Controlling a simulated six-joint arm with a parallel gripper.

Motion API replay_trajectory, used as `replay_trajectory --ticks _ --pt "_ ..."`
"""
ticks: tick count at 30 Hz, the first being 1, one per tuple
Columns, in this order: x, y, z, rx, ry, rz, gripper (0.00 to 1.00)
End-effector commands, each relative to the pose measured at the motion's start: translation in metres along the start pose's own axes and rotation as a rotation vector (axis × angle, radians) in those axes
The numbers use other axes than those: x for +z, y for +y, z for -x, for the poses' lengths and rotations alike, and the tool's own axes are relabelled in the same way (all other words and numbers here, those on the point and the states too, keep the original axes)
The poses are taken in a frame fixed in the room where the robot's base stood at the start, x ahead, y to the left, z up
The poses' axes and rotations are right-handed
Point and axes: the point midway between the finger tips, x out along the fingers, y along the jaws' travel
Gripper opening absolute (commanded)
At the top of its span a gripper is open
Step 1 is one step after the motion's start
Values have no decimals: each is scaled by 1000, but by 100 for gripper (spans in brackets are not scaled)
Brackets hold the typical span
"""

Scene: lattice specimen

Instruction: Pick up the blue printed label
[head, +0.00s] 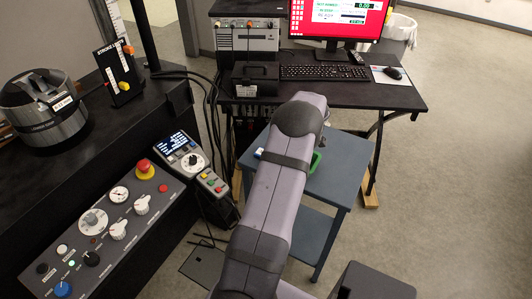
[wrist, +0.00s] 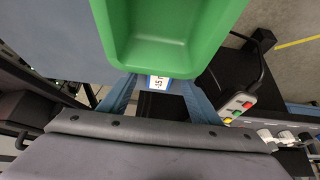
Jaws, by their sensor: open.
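A small blue and white label with dark print (wrist: 158,82) shows in the wrist view, right at the near edge of a green tray (wrist: 165,55). I cannot tell whether it is stuck to the tray or apart from it. In the head view my arm covers most of the tray, leaving a green edge (head: 316,162) at its right. A small blue and white patch (head: 258,153) at the arm's left may be the label.
The tray is on a small blue-grey table (head: 345,160). Behind it stands a black desk (head: 410,98) with monitor and keyboard (head: 325,73). At left are a control panel (head: 100,225) and a pendant with buttons (head: 212,182). Open floor lies at right.

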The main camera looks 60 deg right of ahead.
Motion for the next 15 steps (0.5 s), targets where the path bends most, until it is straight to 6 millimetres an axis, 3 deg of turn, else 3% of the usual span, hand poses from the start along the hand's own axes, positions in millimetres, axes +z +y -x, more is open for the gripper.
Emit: replay_trajectory --ticks 4,12,15 --pt "0 0 -12 -1 0 0 57" --pt "0 0 -14 1 0 0 57" --pt "0 0 -13 1 0 0 33"
